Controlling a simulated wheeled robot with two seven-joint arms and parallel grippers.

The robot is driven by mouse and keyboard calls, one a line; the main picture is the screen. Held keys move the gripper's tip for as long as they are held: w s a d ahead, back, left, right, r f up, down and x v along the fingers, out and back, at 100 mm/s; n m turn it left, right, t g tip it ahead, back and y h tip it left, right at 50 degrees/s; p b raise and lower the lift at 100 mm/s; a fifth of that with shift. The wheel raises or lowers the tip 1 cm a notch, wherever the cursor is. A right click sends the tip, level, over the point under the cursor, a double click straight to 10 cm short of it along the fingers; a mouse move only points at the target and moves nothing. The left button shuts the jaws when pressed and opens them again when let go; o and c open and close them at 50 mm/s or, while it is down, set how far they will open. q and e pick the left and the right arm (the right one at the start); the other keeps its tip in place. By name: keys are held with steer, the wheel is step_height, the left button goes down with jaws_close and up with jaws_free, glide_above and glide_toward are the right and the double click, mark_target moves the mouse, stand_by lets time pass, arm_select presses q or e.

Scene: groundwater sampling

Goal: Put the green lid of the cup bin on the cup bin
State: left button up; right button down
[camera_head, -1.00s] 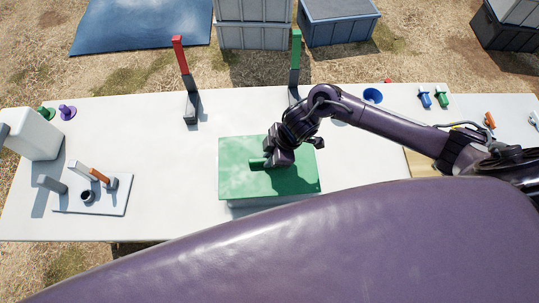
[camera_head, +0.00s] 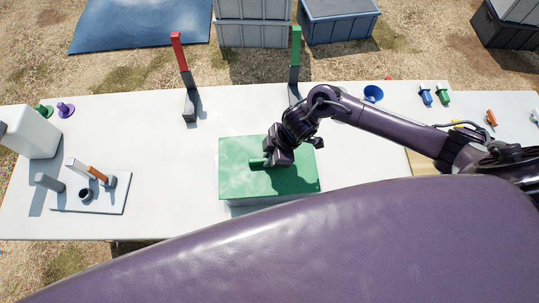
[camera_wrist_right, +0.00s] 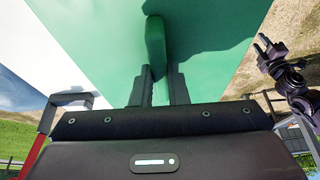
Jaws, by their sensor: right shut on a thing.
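The green lid (camera_head: 240,183) lies flat over the cup bin (camera_head: 250,202), whose pale front side shows as a thin strip below the lid's near edge. Whether the lid is fully seated cannot be told. My right gripper (camera_head: 271,162) is at the middle of the lid, shut on its raised green handle. In the right wrist view the two fingers (camera_wrist_right: 160,88) hold the handle (camera_wrist_right: 155,42) between them, with the lid (camera_wrist_right: 100,40) spread behind. The inside of the bin is hidden.
A red-topped post (camera_head: 178,52) and a green-topped post (camera_head: 295,47) stand behind the lid. A white plate with small tools (camera_head: 92,200) and a white container (camera_head: 32,133) are at the left. A blue funnel-like cup (camera_head: 373,93) is at the back right.

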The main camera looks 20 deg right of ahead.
steer(key=shift+f, duration=0.4)
steer(key=c, duration=1.3)
jaws_free()
steer(key=shift+c, duration=0.2)
steer(key=b+v, duration=0.1)
steer(key=v, duration=0.6)
steer(key=shift+d+r, duration=0.2)
steer(key=shift+r, duration=0.15)
steer(key=shift+s, duration=0.1)
